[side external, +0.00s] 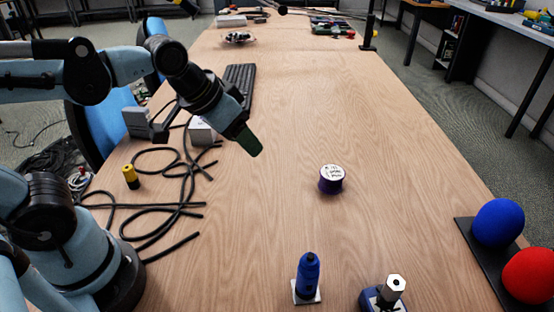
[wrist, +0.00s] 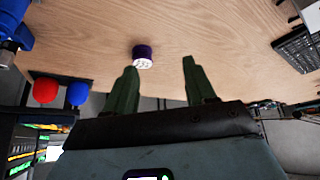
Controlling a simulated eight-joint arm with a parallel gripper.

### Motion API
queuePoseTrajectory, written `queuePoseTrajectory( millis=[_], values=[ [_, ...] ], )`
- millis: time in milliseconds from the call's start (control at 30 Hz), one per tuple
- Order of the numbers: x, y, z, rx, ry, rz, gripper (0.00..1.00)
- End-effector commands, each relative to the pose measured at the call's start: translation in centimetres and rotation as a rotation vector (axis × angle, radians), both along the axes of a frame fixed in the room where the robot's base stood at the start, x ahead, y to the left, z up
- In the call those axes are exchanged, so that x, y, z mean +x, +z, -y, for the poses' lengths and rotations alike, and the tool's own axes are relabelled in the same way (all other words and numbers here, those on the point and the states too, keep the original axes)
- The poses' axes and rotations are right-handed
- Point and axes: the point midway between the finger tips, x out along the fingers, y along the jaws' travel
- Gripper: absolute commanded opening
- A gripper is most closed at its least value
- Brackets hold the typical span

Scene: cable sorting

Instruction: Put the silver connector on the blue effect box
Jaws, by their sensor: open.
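The silver connector (side external: 394,286), a hex-shaped metal piece with a dark hole, shows at the bottom of the side view. It overlaps the small blue effect box (side external: 368,300), which is partly cut off by the frame edge. I cannot tell whether it rests on the box or stands beside it. My gripper (side external: 248,143) is open and empty, high above the table, far to the upper left of both. In the wrist view its green fingers (wrist: 160,63) are spread with nothing between them.
A purple spool (side external: 331,180) stands mid-table, also in the wrist view (wrist: 143,57). A blue connector (side external: 308,275) stands upright on a white plate. Blue (side external: 498,222) and red (side external: 528,275) balls are at right. Black cables (side external: 185,190), a yellow-black plug (side external: 131,177) and a keyboard (side external: 240,80) lie left.

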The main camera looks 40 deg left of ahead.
Motion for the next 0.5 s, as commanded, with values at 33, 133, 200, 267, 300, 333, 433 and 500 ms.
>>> queuePoseTrajectory(
  millis=[33, 133, 200, 267, 300, 333, 433, 500],
  values=[
    [-0.7, -0.7, -1.3, 0.003, 0.029, 0.025, 0.55],
    [-1.6, -1.7, -2.9, 0.012, 0.061, 0.063, 0.55],
    [-2.0, -2.1, -3.5, 0.017, 0.076, 0.081, 0.55],
    [-2.2, -2.4, -3.8, 0.019, 0.081, 0.088, 0.55],
    [-2.2, -2.4, -3.9, 0.021, 0.084, 0.092, 0.55],
    [-2.2, -2.5, -4.0, 0.022, 0.084, 0.093, 0.55],
    [-2.2, -2.4, -4.0, 0.022, 0.084, 0.094, 0.55],
    [-2.2, -2.4, -3.9, 0.021, 0.084, 0.093, 0.55]
  ],
)
